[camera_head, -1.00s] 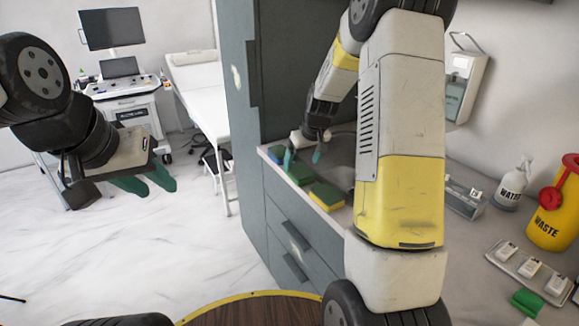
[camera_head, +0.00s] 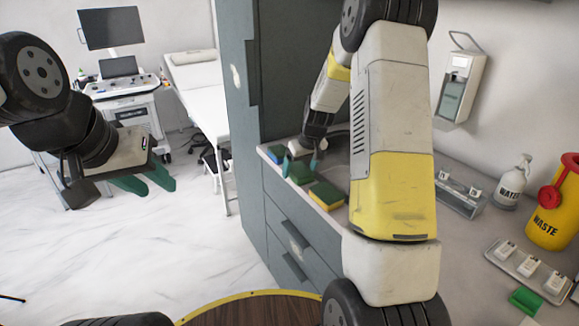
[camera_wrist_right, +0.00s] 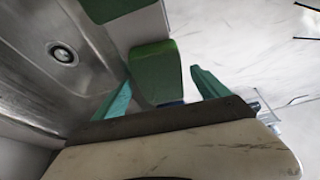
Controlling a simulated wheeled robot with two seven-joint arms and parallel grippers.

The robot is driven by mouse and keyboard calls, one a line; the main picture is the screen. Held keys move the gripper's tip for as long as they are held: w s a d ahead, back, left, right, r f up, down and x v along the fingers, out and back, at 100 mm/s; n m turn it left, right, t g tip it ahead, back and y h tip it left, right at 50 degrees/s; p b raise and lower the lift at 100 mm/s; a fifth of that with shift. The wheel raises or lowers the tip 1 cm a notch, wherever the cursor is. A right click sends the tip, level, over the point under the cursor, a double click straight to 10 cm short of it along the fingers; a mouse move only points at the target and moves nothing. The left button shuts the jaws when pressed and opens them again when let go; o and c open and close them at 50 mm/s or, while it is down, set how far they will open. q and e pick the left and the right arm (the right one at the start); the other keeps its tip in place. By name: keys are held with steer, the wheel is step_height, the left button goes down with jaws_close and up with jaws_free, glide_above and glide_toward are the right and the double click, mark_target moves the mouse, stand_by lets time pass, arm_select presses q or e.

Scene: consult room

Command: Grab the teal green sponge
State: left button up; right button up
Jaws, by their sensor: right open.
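A row of sponges lies along the counter's front edge in the head view. The middle one is a dark green sponge (camera_head: 299,175); it also shows in the right wrist view (camera_wrist_right: 155,72). My right gripper (camera_head: 303,167) is open over this sponge, its teal fingers on either side. In the right wrist view the sponge lies between the open fingers (camera_wrist_right: 162,80), and I cannot tell whether they touch it. A green-topped yellow sponge (camera_head: 327,197) lies nearer, and a blue sponge (camera_head: 275,153) lies farther. My left gripper (camera_head: 156,188) is open and empty over the floor.
A metal sink (camera_wrist_right: 40,65) lies beside the sponges. A water spray bottle (camera_head: 513,182), a yellow waste bin (camera_head: 553,215), a tray (camera_head: 510,262) and a green item (camera_head: 525,301) stand on the right counter. Grey drawers (camera_head: 290,225) are below.

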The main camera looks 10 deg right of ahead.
steer(key=c, duration=1.4)
